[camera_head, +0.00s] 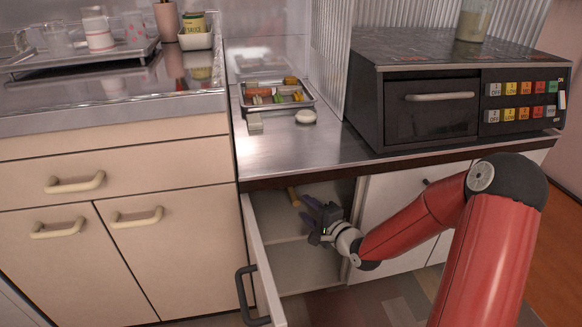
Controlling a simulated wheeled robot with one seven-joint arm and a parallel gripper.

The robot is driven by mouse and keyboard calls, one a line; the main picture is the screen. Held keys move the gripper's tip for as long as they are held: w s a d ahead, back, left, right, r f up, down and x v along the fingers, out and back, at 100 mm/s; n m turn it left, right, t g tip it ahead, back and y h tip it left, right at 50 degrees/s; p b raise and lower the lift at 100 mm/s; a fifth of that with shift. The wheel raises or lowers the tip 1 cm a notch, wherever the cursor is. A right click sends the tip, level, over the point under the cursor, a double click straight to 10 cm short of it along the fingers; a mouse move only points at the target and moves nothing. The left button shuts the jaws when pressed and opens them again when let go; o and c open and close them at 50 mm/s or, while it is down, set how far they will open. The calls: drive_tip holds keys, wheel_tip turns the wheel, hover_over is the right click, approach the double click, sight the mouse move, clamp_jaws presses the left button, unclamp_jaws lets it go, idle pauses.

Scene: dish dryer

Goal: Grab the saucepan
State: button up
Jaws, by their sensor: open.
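My gripper (311,215) is at the end of my red arm, inside the open lower cabinet (285,262), with its fingers pointing left and inward. The jaws are open, with nothing seen between them. No saucepan body is clearly visible. The inside of the cabinet is dim and partly hidden by the counter edge and my gripper.
The cabinet door (262,270) stands open to the left of my gripper. The counter edge (300,181) lies just above it. White cabinet doors (400,205) are to the right. A black oven (440,95) and a small tray of items (258,106) stand on the counter.

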sight(295, 193)
drive_tip(key=shift+w+r+m+t, duration=0.2)
drive_tip(key=shift+w+m+t, duration=0.1)
drive_tip(key=shift+w+m, duration=0.2)
drive_tip(key=b+x, duration=0.1)
drive_tip(key=x, duration=0.6)
drive_tip(key=shift+w, duration=0.3)
drive_tip(key=shift+d, duration=0.1)
drive_tip(key=shift+c, duration=0.5)
clamp_jaws()
